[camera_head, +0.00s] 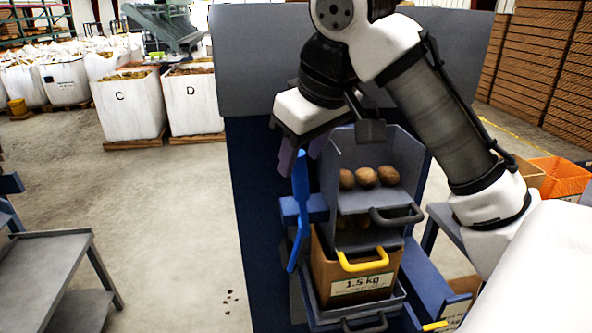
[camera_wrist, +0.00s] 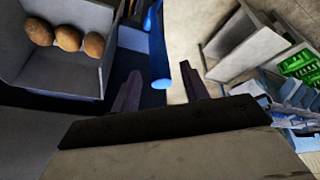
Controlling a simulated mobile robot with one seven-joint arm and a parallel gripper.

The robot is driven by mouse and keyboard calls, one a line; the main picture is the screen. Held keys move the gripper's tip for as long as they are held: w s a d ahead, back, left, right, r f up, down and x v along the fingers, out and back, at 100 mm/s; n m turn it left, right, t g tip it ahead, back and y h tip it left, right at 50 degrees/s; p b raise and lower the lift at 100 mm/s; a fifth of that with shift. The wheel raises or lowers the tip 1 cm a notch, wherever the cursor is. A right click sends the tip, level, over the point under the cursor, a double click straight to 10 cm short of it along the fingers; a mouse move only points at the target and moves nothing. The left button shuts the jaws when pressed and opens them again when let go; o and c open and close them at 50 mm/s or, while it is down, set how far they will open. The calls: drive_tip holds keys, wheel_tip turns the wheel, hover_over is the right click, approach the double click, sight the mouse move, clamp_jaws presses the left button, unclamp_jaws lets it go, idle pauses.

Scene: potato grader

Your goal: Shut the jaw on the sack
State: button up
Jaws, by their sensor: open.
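A brown sack (camera_head: 325,275) with a white "1.5 kg" label stands upright under the grey grader chute (camera_head: 395,150), in the head view. A long blue lever (camera_head: 299,200) stands upright at the left of the chute. My fingers also show in the wrist view (camera_wrist: 161,93), empty. I cannot make out the jaw at the sack's mouth.
Three potatoes (camera_head: 366,177) lie in the upper chute tray. A yellow handle (camera_head: 363,265) crosses the sack's front, with a grey handle (camera_head: 398,220) above. An orange crate (camera_head: 560,178) is at right.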

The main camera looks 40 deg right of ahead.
sight(296, 172)
drive_tip(key=shift+x, duration=2.4)
clamp_jaws()
